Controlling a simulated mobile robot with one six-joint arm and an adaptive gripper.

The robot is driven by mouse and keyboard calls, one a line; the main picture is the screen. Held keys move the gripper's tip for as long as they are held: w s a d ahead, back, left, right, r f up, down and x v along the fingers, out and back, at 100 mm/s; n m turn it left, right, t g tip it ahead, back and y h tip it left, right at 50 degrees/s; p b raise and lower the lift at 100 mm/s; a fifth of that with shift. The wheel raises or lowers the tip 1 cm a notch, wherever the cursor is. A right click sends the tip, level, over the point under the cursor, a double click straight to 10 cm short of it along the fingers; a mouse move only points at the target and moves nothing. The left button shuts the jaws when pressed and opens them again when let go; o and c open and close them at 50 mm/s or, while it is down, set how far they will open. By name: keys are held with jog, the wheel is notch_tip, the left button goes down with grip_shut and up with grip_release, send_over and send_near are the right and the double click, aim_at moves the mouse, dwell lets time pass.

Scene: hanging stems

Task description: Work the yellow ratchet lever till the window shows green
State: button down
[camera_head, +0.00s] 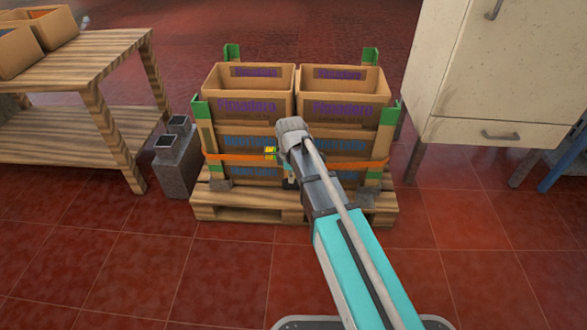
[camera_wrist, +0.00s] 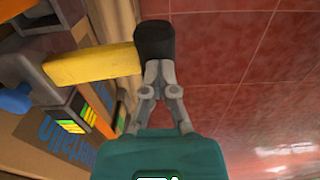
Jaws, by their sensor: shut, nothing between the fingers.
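The yellow ratchet lever (camera_wrist: 92,65) sticks out from a grey ratchet body (camera_wrist: 45,85) in the wrist view. My gripper (camera_wrist: 155,45) is shut and empty, its dark fingertips right at the lever's free end; I cannot tell whether they touch it. In the head view the ratchet (camera_head: 270,152) is a small yellow and green spot on the orange strap (camera_head: 232,157).
The strap rings stacked cardboard boxes (camera_head: 240,142) with green corner posts (camera_head: 202,125) on a wooden pallet (camera_head: 245,209). A blue knob (camera_wrist: 15,98) sits by the ratchet. A wooden table (camera_head: 80,112) stands left, a pale cabinet (camera_head: 490,75) right. Red tiled floor is clear in front.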

jog(key=shift+r+p, duration=0.6)
jog(key=shift+r, duration=0.1)
grip_release()
jog(key=shift+r, duration=0.1)
dwell(0.4)
notch_tip(320, 180, up, 9)
jog(key=p, duration=0.9)
dwell(0.6)
